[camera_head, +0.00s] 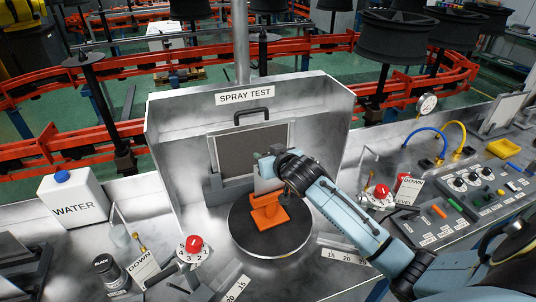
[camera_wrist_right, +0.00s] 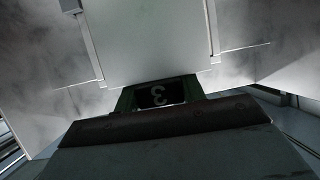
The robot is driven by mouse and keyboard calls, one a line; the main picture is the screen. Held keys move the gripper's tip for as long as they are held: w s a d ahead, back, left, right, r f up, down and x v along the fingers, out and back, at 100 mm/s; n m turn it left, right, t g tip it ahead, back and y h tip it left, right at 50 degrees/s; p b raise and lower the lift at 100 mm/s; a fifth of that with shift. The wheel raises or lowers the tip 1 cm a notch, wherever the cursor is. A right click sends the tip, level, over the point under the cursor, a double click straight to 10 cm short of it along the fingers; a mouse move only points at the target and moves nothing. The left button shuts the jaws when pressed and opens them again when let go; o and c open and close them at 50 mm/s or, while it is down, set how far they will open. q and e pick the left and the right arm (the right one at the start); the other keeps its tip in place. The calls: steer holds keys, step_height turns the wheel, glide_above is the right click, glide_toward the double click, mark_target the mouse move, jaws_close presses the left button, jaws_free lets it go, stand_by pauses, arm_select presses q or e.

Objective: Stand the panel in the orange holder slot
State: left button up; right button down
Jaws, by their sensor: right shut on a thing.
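The orange holder (camera_head: 268,212) stands on the dark round turntable (camera_head: 243,232) in the spray booth. My right gripper (camera_head: 266,166) comes in from the right, above the holder. It is shut on a small pale panel (camera_head: 264,184), mostly hidden by the gripper in the head view. The panel's lower edge is close to the holder top; I cannot tell whether it sits in the slot. My left gripper is not in view.
The metal SPRAY TEST booth (camera_head: 178,130) surrounds the turntable, with a framed dark screen (camera_head: 232,152) behind the holder. Red-knobbed controls (camera_head: 194,245) stand on both sides. A WATER container (camera_head: 75,200) is at left, a control panel (camera_head: 480,185) at right.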

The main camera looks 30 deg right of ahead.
steer(key=shift+f, duration=0.45)
steer(key=c, duration=0.8)
jaws_free()
steer(key=shift+o, duration=0.2)
steer(key=b+v, duration=0.1)
steer(key=v, duration=1.2)
steer(key=shift+s, duration=0.25)
